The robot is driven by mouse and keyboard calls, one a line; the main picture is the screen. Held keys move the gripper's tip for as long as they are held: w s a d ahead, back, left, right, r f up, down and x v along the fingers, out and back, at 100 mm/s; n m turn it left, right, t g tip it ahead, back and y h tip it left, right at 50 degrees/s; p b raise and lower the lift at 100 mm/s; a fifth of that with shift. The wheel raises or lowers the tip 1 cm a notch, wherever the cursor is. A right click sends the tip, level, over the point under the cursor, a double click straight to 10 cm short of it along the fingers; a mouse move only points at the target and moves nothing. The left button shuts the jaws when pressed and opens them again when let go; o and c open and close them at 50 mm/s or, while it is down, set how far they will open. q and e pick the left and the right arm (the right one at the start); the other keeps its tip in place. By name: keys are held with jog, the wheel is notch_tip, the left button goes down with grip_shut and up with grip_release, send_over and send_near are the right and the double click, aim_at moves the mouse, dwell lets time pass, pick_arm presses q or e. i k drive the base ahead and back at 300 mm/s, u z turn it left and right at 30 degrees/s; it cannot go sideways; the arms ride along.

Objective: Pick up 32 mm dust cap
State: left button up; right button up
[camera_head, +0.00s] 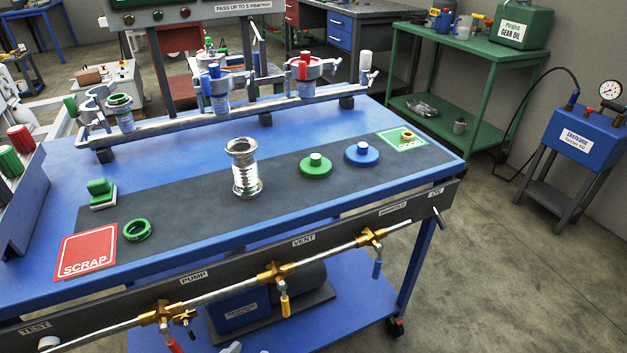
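No size marking is readable on either, so I cannot tell which is the 32 mm dust cap. They stand apart from each other, with nothing on top of them. Neither of my grippers is in view.
A shiny metal bellows (244,172) stands upright left of the caps. A green ring (137,231) lies beside the red SCRAP plate (88,250). A green plate (425,143) with a brass ring lies right. A rail (210,117) with clamps spans the back; valves line the front.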

aim_at(315, 167)
jog(key=k, duration=0.75)
jog(key=z, duration=1.25)
jog(key=i, duration=0.95)
jog(key=u, duration=2.8)
jog(key=i, duration=0.5)
jog(key=z, duration=0.1)
